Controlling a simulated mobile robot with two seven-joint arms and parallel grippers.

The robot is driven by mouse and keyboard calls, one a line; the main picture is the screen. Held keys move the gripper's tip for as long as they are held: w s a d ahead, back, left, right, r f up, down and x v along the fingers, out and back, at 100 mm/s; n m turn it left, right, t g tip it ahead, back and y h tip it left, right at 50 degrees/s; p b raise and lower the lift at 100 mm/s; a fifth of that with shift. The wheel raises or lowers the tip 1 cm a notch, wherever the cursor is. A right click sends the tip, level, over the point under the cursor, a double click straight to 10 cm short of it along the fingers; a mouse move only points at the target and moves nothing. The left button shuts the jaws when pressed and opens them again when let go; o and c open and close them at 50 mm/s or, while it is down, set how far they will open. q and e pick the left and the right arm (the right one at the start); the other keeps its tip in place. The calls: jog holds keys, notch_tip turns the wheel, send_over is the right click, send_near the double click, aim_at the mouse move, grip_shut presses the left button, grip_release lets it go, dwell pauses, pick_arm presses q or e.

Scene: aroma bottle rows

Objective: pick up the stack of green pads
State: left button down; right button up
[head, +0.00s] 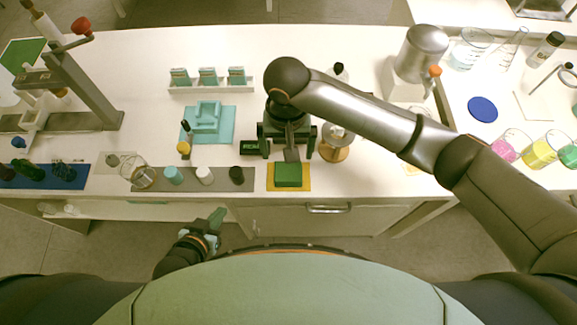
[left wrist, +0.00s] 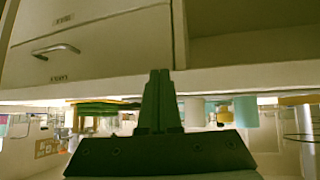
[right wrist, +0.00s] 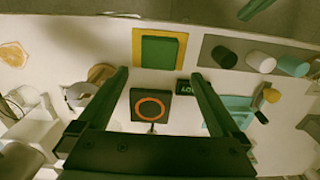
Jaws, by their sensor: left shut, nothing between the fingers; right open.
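The stack of green pads (head: 288,175) lies on a yellow mat (head: 271,187) near the table's front edge. In the right wrist view the green stack (right wrist: 160,51) and yellow mat (right wrist: 137,60) are at upper middle, just beyond the fingertips. My right gripper (head: 287,150) is open above the table, behind the stack in the head view. Its fingers (right wrist: 160,76) are spread wide with nothing gripped. My left gripper (head: 217,215) is shut and empty, low in front of the table edge. Its closed fingers (left wrist: 160,80) face the drawer front.
A black square device with an orange ring (right wrist: 150,105) sits below the right fingers. A small black sign (head: 251,147) is beside them. A grey strip (head: 218,182) with several small jars is left of the mat. A wooden spool-like stand (head: 334,151) is to the right.

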aim_at(289, 171)
notch_tip(289, 171, down, 9)
jog(key=shift+d+f, duration=0.15)
dwell(0.4)
jog(key=shift+c, duration=0.2)
jog(key=c, duration=1)
